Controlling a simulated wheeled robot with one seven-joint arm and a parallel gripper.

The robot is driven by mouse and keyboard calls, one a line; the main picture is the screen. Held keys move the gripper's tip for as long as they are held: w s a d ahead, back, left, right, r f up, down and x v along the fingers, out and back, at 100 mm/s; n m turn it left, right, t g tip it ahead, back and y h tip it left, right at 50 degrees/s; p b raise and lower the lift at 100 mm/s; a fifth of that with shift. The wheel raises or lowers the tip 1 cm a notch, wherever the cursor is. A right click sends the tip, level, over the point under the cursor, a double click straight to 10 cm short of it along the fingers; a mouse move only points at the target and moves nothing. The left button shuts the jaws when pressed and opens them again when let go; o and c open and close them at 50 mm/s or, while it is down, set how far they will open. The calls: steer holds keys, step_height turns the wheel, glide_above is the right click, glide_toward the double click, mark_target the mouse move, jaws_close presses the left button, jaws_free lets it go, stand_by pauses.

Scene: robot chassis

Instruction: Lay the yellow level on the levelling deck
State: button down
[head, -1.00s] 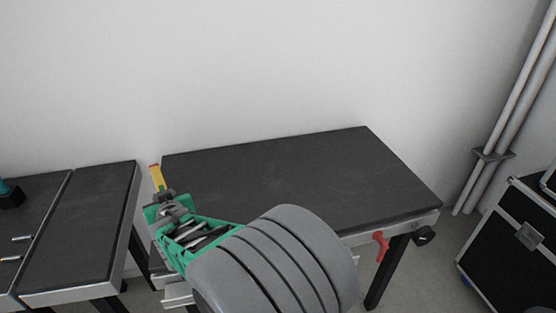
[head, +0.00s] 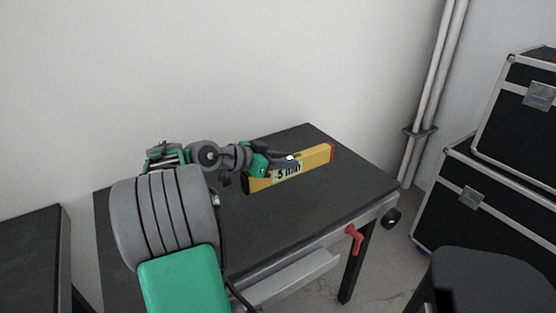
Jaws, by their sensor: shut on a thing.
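The yellow level (head: 318,158), a long bar with dark lettering and a red end, shows in the head view over the right part of the dark table top. My gripper (head: 285,160) is shut on it near its middle, reaching in from the left. The level's long side faces me, and it slants up to the right. The dark table top, which I take to be the levelling deck (head: 265,222), lies beneath it. I cannot tell whether the level touches the deck or hangs just above it.
A red handle (head: 354,238) and a black knob (head: 391,218) stick out at the deck's front right. Another dark table (head: 30,255) stands at the left. Black cases (head: 480,200) are stacked at the right, with a dark round-topped thing (head: 490,280) before them. Pipes (head: 432,90) run up the wall.

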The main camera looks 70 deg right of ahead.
mark_target(286, 179)
steer(key=shift+s+f+b, duration=0.25)
steer(key=shift+f+b, duration=0.1)
steer(key=shift+f, duration=0.2)
steer(key=shift+f+b, duration=1.6)
steer(key=shift+f, duration=1.15)
steer(key=shift+f+b, duration=0.4)
steer(key=shift+f, duration=0.1)
steer(key=c, duration=1.1)
jaws_free()
steer(key=shift+o, duration=0.2)
steer(key=shift+w, duration=0.1)
